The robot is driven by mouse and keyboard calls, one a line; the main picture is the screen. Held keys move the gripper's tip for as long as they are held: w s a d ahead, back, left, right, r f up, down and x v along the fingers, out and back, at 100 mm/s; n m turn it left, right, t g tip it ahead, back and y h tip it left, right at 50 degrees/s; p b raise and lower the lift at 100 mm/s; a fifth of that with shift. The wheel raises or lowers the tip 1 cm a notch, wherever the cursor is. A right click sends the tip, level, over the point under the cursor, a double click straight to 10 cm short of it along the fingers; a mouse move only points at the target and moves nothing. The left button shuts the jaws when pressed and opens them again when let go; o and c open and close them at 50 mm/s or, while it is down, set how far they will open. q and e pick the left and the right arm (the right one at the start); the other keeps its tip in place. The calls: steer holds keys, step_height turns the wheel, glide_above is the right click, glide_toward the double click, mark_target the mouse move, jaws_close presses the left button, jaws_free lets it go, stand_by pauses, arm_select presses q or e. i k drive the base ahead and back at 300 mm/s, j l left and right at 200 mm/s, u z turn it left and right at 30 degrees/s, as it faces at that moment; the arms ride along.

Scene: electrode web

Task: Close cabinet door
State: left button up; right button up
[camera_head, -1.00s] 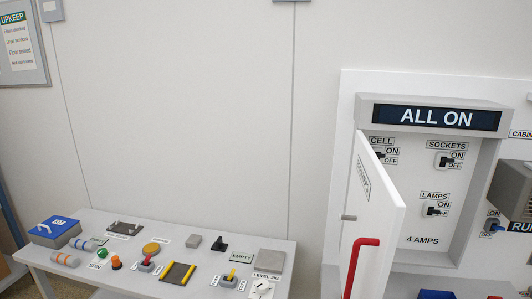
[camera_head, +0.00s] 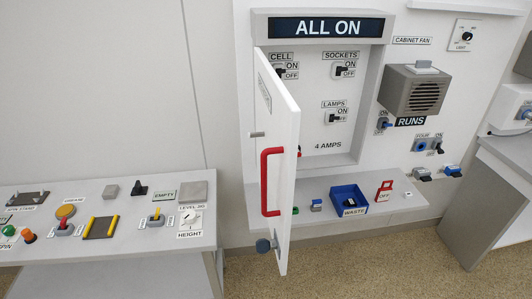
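Inside the cabinet are switches labelled CELL, SOCKETS and LAMPS. The sign (camera_head: 327,27) above it reads ALL ON. Neither of my grippers shows in the view.
A bench (camera_head: 120,258) with buttons and knobs stands left of the door. A shelf (camera_head: 398,203) under the cabinet holds a blue WASTE tray (camera_head: 348,201). A grey fan box (camera_head: 414,90) is on the wall at right. Speckled floor (camera_head: 370,262) lies clear in front.

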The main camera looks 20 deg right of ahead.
mark_target(278, 115)
steer(key=i+j, duration=0.25)
steer(key=i+j+z, duration=0.15)
steer(key=z, duration=1.45)
